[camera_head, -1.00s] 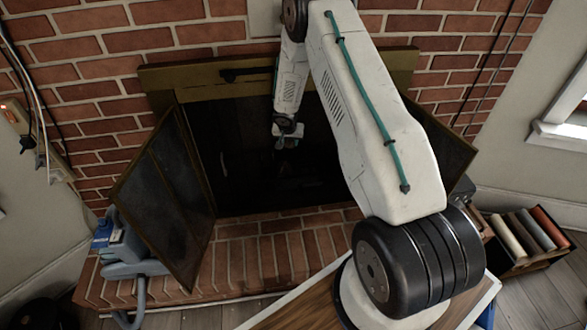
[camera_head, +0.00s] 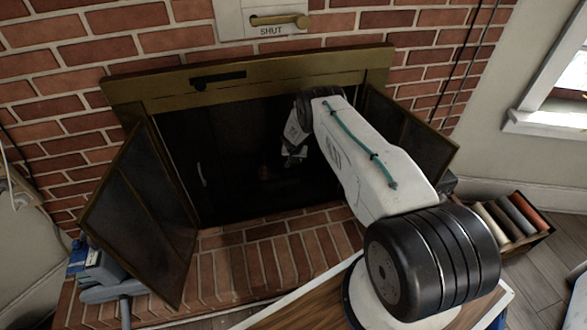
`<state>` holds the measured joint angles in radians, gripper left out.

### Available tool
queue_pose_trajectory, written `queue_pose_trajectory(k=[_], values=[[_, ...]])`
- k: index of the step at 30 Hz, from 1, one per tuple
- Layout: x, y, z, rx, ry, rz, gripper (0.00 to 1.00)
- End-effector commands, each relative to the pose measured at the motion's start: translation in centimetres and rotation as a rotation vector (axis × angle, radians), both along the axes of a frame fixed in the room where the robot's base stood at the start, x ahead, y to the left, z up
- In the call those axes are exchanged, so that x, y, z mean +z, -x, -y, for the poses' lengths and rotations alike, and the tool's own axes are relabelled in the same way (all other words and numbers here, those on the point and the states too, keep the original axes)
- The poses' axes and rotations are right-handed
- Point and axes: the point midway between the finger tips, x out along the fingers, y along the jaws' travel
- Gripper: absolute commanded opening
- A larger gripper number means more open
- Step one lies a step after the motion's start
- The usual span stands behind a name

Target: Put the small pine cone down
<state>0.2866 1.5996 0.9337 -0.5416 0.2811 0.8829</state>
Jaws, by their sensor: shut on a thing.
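My gripper (camera_head: 289,160) is inside the dark opening of the fireplace (camera_head: 245,60), at the end of my white arm, which reaches in from the lower right. It is small and dim here, and it is shut on the small pine cone. The cone itself cannot be made out clearly in the shadow. A faint reddish-brown spot (camera_head: 264,172) shows in the dark just left of my gripper; I cannot tell what it is.
Two dark framed doors stand open, one at the left (camera_head: 143,215) and one at the right (camera_head: 408,128). A lever plate marked SHUT (camera_head: 260,20) is above. A box of rolls (camera_head: 515,225) stands at the right.

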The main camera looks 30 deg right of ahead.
Motion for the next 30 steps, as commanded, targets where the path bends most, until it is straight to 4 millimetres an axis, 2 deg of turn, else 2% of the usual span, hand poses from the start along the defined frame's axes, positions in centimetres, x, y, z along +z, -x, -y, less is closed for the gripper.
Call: queue_pose_trajectory(k=[3,8,15,30], values=[[-2.0,0.0,0.1,0.0,0.001,0.0,0.11],[-3.2,0.0,0.0,-0.001,0.001,0.0,0.11],[-6.1,0.0,0.0,0.0,0.002,0.001,0.11],[-7.0,-0.1,0.0,-0.001,0.002,0.003,0.11]])
